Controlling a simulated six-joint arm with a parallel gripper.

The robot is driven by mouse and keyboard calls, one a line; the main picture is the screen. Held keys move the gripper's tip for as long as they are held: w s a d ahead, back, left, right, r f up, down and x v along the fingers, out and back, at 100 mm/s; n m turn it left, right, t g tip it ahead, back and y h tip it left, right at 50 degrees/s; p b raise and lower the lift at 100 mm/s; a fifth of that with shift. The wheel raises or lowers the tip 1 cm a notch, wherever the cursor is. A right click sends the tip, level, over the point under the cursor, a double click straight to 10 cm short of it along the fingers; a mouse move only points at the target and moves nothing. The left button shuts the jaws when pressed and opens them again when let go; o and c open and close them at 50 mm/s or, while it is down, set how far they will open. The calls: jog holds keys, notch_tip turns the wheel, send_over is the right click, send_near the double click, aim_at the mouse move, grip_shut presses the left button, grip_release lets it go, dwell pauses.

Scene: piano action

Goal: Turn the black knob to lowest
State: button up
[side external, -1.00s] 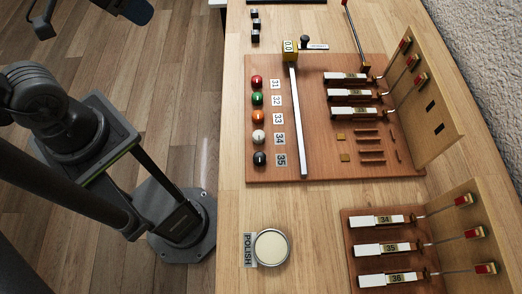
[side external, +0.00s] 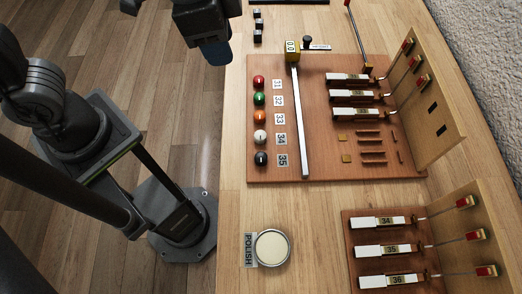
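The black knob (side external: 261,158) is the lowest in a column of coloured knobs on the brown board, beside the label 35 (side external: 282,160). Its small white mark points roughly up in the picture. My gripper (side external: 215,52) is at the top of the view, left of the board and well apart from the black knob.
Red (side external: 259,82), green (side external: 259,99), orange (side external: 260,117) and white (side external: 260,136) knobs stand above the black one. A white bar (side external: 300,125) runs right of the labels. A polish tin (side external: 271,248) sits below the board. Small black blocks (side external: 259,26) stand near the top.

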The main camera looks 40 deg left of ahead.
aim_at(261, 156)
jog(key=s+d+f+m+g+y, duration=0.15)
jog(key=d+f+m, duration=0.4)
jog(key=d, duration=0.55)
jog(key=shift+g+h, duration=0.25)
jog(key=f, duration=1.4)
jog(key=shift+s+f, duration=0.1)
jog(key=shift+s, duration=0.3)
jog(key=shift+n, duration=0.25)
jog(key=c, duration=0.6)
